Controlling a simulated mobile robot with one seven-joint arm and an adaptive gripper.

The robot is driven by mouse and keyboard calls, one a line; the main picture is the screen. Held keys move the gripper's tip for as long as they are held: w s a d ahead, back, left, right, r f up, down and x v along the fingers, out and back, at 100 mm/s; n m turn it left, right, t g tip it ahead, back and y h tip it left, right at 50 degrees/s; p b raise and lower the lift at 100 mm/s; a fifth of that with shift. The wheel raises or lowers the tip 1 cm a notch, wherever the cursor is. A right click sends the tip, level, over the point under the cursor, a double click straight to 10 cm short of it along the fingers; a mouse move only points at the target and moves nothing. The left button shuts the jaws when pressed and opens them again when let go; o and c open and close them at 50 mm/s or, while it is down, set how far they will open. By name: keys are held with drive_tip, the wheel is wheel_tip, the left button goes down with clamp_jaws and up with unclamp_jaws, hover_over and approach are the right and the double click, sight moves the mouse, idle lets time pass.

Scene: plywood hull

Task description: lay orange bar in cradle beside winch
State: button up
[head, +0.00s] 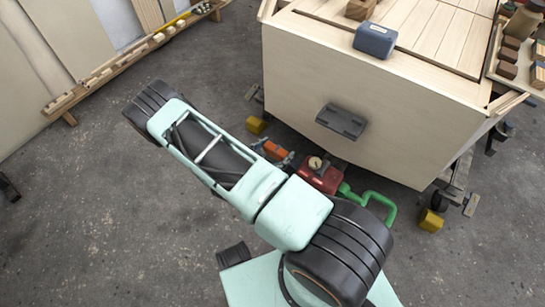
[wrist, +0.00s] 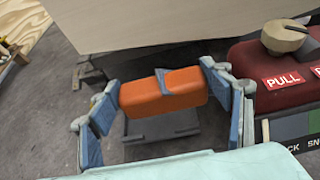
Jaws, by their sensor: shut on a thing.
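The orange bar (wrist: 145,97) is a rounded block with a grey band or fitting across its middle. My gripper (wrist: 163,92) is shut on it, with blue finger pads at its two ends. In the head view the bar (head: 274,150) shows just beyond my arm. A dark grey cradle (wrist: 155,150) shows below the bar, beside the red winch (wrist: 285,75). The bar hides part of the cradle, and I cannot tell whether they touch. In the head view the winch (head: 321,176) stands right of the bar; my arm covers the floor near it.
The pale plywood hull (head: 350,105) rises close behind the bar and winch. A green bent tube (head: 385,203) adjoins the winch on the right. Yellow blocks (head: 431,221) lie near the hull's supports. The concrete floor at left is mostly clear.

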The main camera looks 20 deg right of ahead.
sight(272, 159)
drive_tip(key=w+f, duration=0.1)
drive_tip(key=w+f+b, duration=0.1)
drive_tip(key=f, duration=0.1)
drive_tip(key=shift+w+f, duration=0.15)
drive_tip(key=shift+w, duration=0.15)
drive_tip(key=shift+w+a+f+b, duration=0.15)
drive_tip(key=shift+f+b, duration=0.35)
drive_tip(key=shift+f, duration=0.4)
drive_tip(key=shift+w+d+f+b, duration=0.15)
drive_tip(key=shift+f+b, duration=0.35)
drive_tip(key=shift+f, duration=0.4)
drive_tip(key=shift+a, duration=0.1)
drive_tip(key=shift+f, duration=0.2)
drive_tip(key=o, duration=1.3)
drive_tip(key=shift+r, duration=0.15)
